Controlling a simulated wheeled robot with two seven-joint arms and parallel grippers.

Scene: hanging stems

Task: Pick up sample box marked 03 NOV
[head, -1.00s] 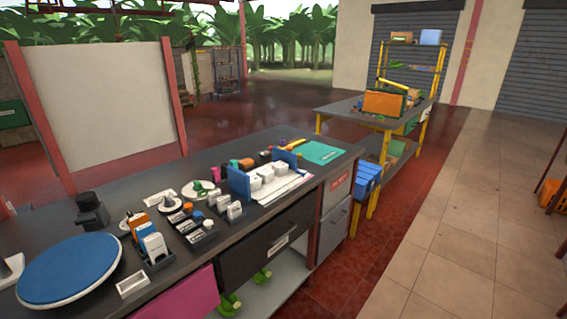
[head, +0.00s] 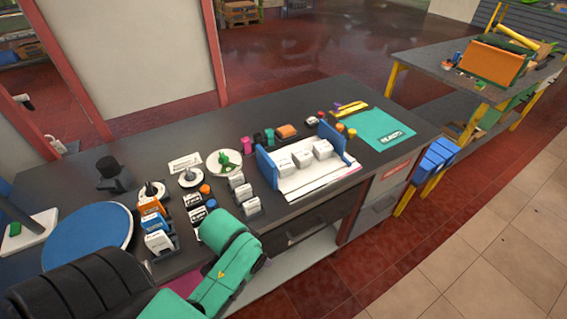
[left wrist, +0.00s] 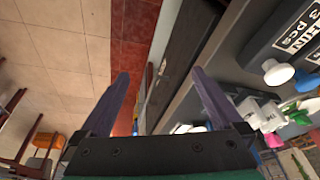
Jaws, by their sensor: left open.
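Three white sample boxes (head: 303,158) stand in a row between blue end plates (head: 267,167) on the bench in the head view. Three smaller white boxes (head: 243,192) stand in dark holders to their left. No date is legible on any box, so I cannot tell which is marked 03 NOV. My left gripper (left wrist: 160,78) is open and empty in the left wrist view, with the bench edge and floor beyond its fingers. In the head view my green left arm reaches over the bench's front edge; its fingers are not visible there. My right gripper is not in view.
A blue round disc (head: 88,238) lies at the bench's left. Orange and blue card boxes (head: 152,223) stand near my arm.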

